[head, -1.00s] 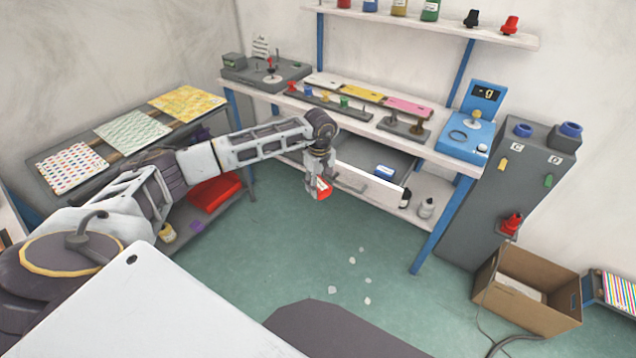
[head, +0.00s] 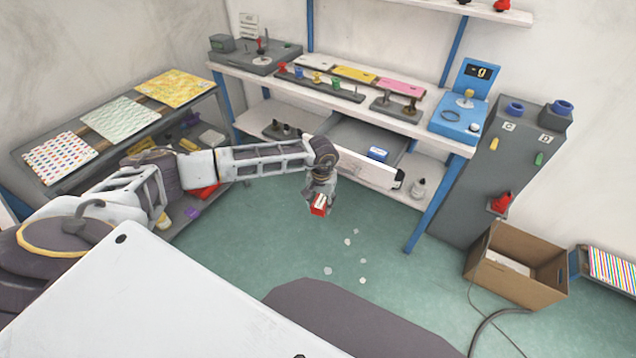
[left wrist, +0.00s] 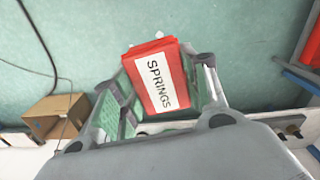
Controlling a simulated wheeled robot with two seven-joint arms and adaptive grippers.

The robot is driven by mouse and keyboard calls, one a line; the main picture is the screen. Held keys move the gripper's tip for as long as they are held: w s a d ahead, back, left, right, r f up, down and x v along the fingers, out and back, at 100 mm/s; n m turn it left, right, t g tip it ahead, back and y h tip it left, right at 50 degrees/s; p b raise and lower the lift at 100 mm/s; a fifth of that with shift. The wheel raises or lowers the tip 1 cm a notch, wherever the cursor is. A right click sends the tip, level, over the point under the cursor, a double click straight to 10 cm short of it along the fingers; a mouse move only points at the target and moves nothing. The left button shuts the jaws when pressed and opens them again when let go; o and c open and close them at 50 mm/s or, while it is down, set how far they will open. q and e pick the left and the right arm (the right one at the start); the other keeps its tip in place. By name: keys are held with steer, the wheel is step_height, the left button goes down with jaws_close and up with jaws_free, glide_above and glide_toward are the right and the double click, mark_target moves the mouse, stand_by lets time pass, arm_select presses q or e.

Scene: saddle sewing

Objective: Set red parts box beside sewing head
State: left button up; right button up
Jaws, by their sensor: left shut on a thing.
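My left gripper (head: 319,190) is shut on a small red box (head: 318,207), held in the air over the green floor in front of the bench. In the left wrist view the box (left wrist: 155,75) sits between the two fingers and its white label reads SPRINGS. A grey machine unit (head: 255,60) with a red-topped part stands at the left end of the white bench top (head: 310,98); I cannot tell for sure that it is the sewing head. My right gripper is not in view.
An open drawer (head: 365,173) juts from under the bench near my gripper, with a blue item inside. Knob racks, coloured panels and a blue gauge (head: 462,112) crowd the bench top. A cardboard box (head: 515,270) stands on the floor at right.

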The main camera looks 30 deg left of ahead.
arm_select(q)
steer(key=s+d+f+m, duration=0.1)
steer(key=s+d+f, duration=0.3)
steer(key=s+f, duration=0.3)
steer(key=shift+s+d, duration=0.35)
steer(key=shift+s, duration=0.15)
steer(key=shift+a, duration=0.1)
